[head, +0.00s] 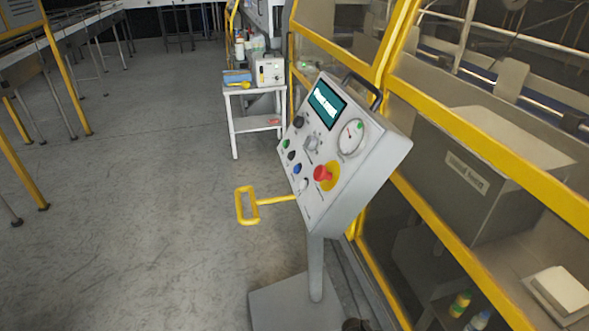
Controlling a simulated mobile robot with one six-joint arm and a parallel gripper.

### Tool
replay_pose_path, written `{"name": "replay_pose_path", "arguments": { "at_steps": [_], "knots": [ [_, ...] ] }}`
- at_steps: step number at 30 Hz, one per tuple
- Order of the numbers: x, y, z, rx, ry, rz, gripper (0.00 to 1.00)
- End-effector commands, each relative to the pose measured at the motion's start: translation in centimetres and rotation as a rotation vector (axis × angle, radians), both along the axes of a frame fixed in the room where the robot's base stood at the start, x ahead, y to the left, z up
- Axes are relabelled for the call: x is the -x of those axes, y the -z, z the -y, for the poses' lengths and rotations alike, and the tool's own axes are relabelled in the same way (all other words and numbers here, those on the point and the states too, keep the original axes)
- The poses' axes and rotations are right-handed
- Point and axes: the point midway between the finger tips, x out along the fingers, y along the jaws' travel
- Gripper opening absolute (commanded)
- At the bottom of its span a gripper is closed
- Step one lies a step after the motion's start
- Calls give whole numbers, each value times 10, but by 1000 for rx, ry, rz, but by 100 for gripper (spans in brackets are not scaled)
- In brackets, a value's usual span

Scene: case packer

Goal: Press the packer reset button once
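A grey control panel (348,190) stands tilted on a post, facing left. Its face has a green button (286,144), a black button (291,155), a blue button (297,168) and a white button (304,185) in a column along the left side. The labels are too small to read, so I cannot tell which one is the packer reset button. A red mushroom button (321,173) on a yellow plate sits to their right. My gripper is not in view.
The panel also carries a lit screen (327,103), a round gauge (353,138) and a black knob (299,122). A yellow loop handle (246,204) sticks out left. A yellow-framed enclosure (487,150) stands right. A small white table (233,119) stands behind.

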Motion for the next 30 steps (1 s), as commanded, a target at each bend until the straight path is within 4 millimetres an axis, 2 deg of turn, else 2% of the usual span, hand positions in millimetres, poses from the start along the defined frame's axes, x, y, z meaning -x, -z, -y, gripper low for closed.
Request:
{"name": "replay_pose_path", "arguments": {
  "at_steps": [1,6,30],
  "knots": [
    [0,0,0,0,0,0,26],
    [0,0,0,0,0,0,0],
    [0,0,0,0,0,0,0]
  ]
}}
